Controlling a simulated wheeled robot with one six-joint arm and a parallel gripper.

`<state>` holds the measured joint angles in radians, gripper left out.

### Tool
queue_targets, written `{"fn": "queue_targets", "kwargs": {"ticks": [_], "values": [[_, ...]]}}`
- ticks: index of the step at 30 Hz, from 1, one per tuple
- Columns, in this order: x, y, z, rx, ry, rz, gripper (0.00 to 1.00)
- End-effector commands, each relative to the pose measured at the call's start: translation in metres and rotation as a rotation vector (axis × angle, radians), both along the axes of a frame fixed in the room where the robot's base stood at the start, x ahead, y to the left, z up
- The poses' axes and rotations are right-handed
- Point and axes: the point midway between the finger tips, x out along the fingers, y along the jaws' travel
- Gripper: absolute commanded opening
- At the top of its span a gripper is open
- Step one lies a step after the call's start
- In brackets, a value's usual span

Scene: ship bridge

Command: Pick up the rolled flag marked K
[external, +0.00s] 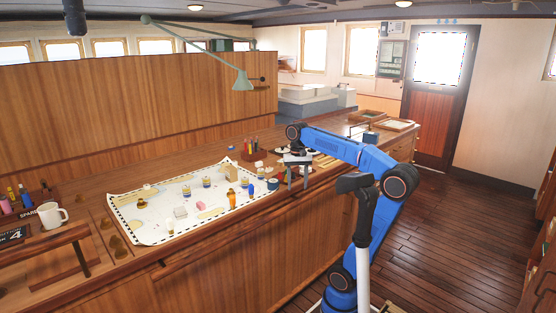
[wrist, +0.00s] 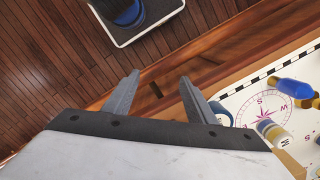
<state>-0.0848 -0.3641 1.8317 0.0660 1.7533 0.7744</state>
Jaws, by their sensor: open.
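My gripper (external: 297,186) is over the right end of the chart area, near the counter's front edge. In the wrist view its two fingers (wrist: 158,88) are apart with nothing between them, above the wooden edge. Several small rolls and bottle-like items stand or lie on the white chart (external: 150,226). A pale roll with a dark letter (wrist: 272,130) lies nearer. No letter K is legible, so I cannot tell which roll bears it.
A white mug (external: 51,215) and a rack of coloured items (external: 12,196) are at the counter's left end. A green lamp (external: 242,80) hangs over the counter. A pencil holder (external: 250,148) stands behind the chart. The wooden floor (external: 470,225) at right is clear.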

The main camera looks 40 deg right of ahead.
Motion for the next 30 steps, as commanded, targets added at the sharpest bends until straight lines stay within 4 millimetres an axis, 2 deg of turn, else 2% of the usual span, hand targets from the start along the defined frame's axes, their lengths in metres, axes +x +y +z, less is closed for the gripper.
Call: {"fn": "queue_targets", "kwargs": {"ticks": [1, 9, 15, 18, 21, 25, 30], "values": [[0.021, 0.002, 0.016, -0.014, -0.008, -0.014, 0.51], [0.113, 0.015, 0.087, -0.085, -0.063, -0.119, 0.51], [0.176, 0.030, 0.129, -0.127, -0.109, -0.207, 0.51], [0.201, 0.038, 0.143, -0.142, -0.129, -0.244, 0.51], [0.217, 0.043, 0.153, -0.151, -0.144, -0.273, 0.51], [0.228, 0.047, 0.159, -0.158, -0.155, -0.295, 0.51], [0.231, 0.046, 0.149, -0.161, -0.156, -0.302, 0.51]]}}
